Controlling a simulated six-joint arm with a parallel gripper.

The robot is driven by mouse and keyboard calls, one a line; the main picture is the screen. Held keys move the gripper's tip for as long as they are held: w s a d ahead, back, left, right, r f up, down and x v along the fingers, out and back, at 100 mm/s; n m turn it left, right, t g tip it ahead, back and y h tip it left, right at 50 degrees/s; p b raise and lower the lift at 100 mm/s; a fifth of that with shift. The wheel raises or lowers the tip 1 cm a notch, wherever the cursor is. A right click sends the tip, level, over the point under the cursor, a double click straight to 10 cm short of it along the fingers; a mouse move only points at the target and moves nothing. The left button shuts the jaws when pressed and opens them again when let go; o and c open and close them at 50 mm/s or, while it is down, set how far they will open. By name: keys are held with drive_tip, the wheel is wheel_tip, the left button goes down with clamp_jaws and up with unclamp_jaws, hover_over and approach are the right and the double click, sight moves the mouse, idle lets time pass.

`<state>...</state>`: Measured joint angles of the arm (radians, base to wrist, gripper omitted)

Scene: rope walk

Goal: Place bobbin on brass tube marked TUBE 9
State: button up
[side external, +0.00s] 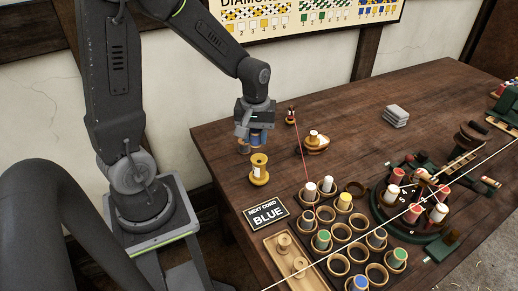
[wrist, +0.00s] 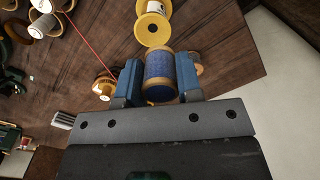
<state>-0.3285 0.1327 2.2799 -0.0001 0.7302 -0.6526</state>
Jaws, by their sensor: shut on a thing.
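My gripper (side external: 253,143) is shut on a blue bobbin with wooden ends, held above the left end of the table. In the wrist view the blue bobbin (wrist: 160,72) sits between the two blue fingers of my gripper (wrist: 159,78). A rack of brass-rimmed tubes (side external: 340,233) stands to the right, near the table's front. Some tubes hold white, yellow, green or blue bobbins and others are empty. I cannot read a TUBE 9 mark on any of them.
A yellow spool (side external: 259,170) stands just below my gripper. A "NEXT CORD BLUE" sign (side external: 266,212) and a wooden tray (side external: 296,258) lie near the front. A round green device (side external: 410,214) with bobbins stands right of the rack. A cord crosses low right. The table's back middle is mostly clear.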

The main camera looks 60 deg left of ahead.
sight(259, 145)
drive_tip(key=shift+w+d+f, duration=0.3)
drive_tip(key=shift+d+f, duration=0.1)
drive_tip(key=shift+f, duration=1.9)
drive_tip(key=shift+f, duration=0.15)
drive_tip(key=o, duration=0.9)
